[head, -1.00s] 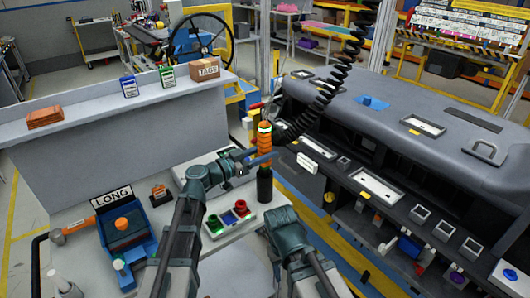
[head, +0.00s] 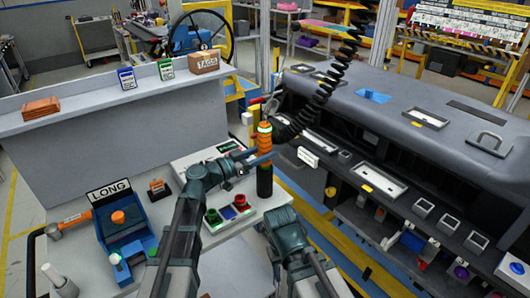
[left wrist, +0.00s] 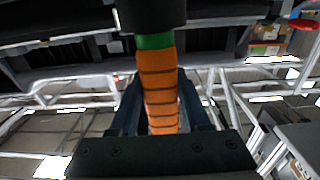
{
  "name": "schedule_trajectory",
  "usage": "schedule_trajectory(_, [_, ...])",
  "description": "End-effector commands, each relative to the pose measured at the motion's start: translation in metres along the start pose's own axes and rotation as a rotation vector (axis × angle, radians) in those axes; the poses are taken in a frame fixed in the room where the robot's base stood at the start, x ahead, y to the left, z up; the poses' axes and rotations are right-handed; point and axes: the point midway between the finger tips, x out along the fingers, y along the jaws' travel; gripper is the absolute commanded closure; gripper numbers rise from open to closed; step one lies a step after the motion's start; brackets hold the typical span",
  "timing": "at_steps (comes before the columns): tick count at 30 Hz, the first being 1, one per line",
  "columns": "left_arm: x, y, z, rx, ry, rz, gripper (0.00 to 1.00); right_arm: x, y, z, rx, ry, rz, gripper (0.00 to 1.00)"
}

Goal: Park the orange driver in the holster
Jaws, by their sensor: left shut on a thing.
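My left gripper (head: 262,160) is shut around the grip. The left wrist view shows the orange grip (left wrist: 160,90) between the two fingers, with a green ring and a wider black part beyond it. A dark cylinder (head: 264,182) is directly below the grip; I cannot tell whether it is part of the driver or a holster. My right arm is low in the middle, its gripper out of sight.
A black coiled cord (head: 318,97) hangs down beside the driver. The long dark dashboard module (head: 400,140) is on the right.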

Motion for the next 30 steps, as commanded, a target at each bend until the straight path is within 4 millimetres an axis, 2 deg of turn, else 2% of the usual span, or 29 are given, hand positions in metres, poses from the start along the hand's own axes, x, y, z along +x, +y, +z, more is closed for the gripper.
schedule_trajectory(17, [-0.0001, -0.0003, 0.0026, -0.001, 0.000, -0.001, 1.00, 0.0027, -0.0003, -0.0002, 0.000, 0.000, 0.000, 0.50])
schedule_trajectory(18, [-0.0001, -0.0003, 0.0027, -0.001, 0.000, -0.001, 0.51, 0.0027, -0.0003, -0.0002, 0.000, 0.000, 0.000, 0.50])
schedule_trajectory(24, [-0.0001, -0.0003, 0.0021, -0.001, 0.000, -0.001, 0.18, 0.0022, -0.0002, -0.0001, 0.000, 0.000, 0.000, 0.50])
schedule_trajectory(30, [-0.0001, -0.0002, 0.0021, 0.000, 0.000, 0.000, 0.18, 0.0022, -0.0002, -0.0001, 0.000, 0.000, 0.000, 0.50])
